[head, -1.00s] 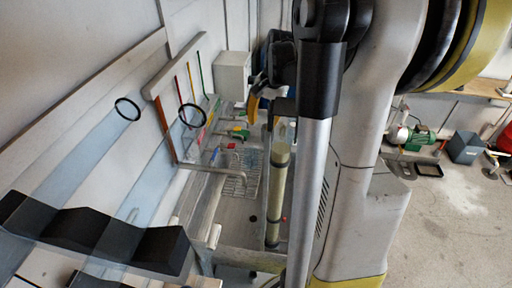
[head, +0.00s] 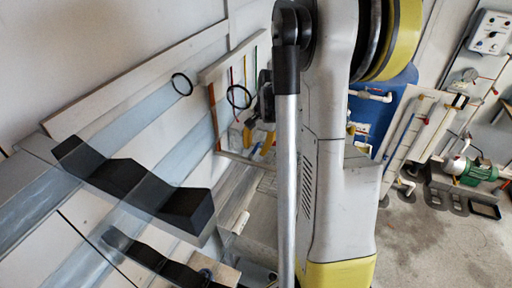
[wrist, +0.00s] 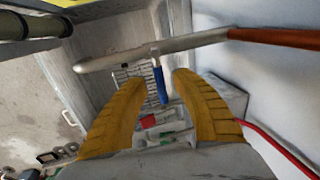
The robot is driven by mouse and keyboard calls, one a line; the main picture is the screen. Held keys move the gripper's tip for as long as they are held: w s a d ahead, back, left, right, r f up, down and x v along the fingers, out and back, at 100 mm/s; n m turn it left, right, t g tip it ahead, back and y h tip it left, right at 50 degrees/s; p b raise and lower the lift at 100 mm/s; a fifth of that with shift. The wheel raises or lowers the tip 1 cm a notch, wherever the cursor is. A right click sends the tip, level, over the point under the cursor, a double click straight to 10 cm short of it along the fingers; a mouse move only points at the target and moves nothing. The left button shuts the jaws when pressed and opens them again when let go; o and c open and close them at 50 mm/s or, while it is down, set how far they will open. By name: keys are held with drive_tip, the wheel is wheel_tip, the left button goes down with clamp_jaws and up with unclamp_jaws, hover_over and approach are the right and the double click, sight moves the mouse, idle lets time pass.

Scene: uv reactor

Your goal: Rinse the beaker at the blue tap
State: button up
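My gripper (head: 258,141) is by the wall with the coloured pipes in the head view, partly behind my arm. In the wrist view its two yellow fingers (wrist: 157,80) are spread apart with nothing held between them. A blue bar, perhaps the blue tap's handle (wrist: 161,86), shows between and beyond the fingertips; I cannot tell the distance. Red and green handles (wrist: 150,122) show lower between the fingers. I cannot make out the beaker in either current view.
A grey pipe (wrist: 150,50) with a red-brown section (wrist: 275,38) crosses beyond the fingertips. A wire rack (wrist: 130,72) lies behind it.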

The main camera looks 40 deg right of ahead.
clamp_jaws()
drive_tip(key=shift+s+f+m+b, duration=0.15)
drive_tip(key=shift+s+m+b, duration=0.25)
drive_tip(key=shift+m, duration=0.3)
drive_tip(key=shift+s+d+m+h+b, duration=0.1)
drive_tip(key=shift+s+m+h+b, duration=0.1)
drive_tip(key=shift+m, duration=0.35)
drive_tip(key=shift+s+m+h+b, duration=0.1)
drive_tip(key=shift+m+b, duration=0.05)
drive_tip(key=shift+m, duration=0.4)
unclamp_jaws()
drive_tip(key=shift+w, duration=0.1)
